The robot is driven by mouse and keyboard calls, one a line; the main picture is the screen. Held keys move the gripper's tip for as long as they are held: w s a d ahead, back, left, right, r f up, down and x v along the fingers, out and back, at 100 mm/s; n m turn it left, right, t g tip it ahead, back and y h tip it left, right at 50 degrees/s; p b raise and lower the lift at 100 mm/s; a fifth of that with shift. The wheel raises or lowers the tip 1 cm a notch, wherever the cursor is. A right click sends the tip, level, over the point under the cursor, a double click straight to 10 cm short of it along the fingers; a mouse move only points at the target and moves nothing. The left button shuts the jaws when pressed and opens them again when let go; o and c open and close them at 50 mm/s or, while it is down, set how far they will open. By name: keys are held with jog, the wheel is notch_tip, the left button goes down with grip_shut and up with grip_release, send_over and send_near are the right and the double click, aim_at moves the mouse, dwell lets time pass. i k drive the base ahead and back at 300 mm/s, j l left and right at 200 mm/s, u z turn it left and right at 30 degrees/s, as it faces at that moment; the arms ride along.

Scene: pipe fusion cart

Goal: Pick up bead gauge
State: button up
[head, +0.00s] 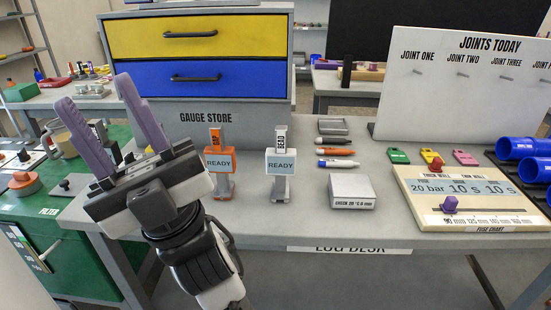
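The bead gauge (281,172) stands upright on the grey log desk, a white and grey device with a "READY" screen and a "BEAD" label on its top piece. An orange gauge (219,166), also showing "READY", stands to its left. My gripper (94,92) is to the left of both gauges, raised, with its two purple fingers spread apart and nothing between them. It is apart from the bead gauge, with the orange gauge between them in the picture.
The gauge store (195,75) with yellow and blue drawers stands behind the gauges. Several markers and a small grey box (351,191) lie right of the bead gauge. A fuse chart board (470,202), coloured tags and blue pipes (525,148) are farther right. The desk front before the gauges is clear.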

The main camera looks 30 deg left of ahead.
aim_at(280, 160)
jog(key=u, duration=0.85)
jog(key=j+z, duration=0.2)
jog(key=j, duration=0.2)
jog(key=k+j+z, duration=0.15)
jog(key=j, duration=0.25)
jog(key=j+z, duration=0.2)
jog(key=j, duration=0.15)
jog(key=k+j+z, duration=0.15)
jog(key=j, duration=0.25)
jog(key=k+j+z, duration=0.2)
jog(key=j, duration=0.15)
jog(key=j+z, duration=0.15)
jog(key=j, duration=0.2)
jog(key=i, duration=0.95)
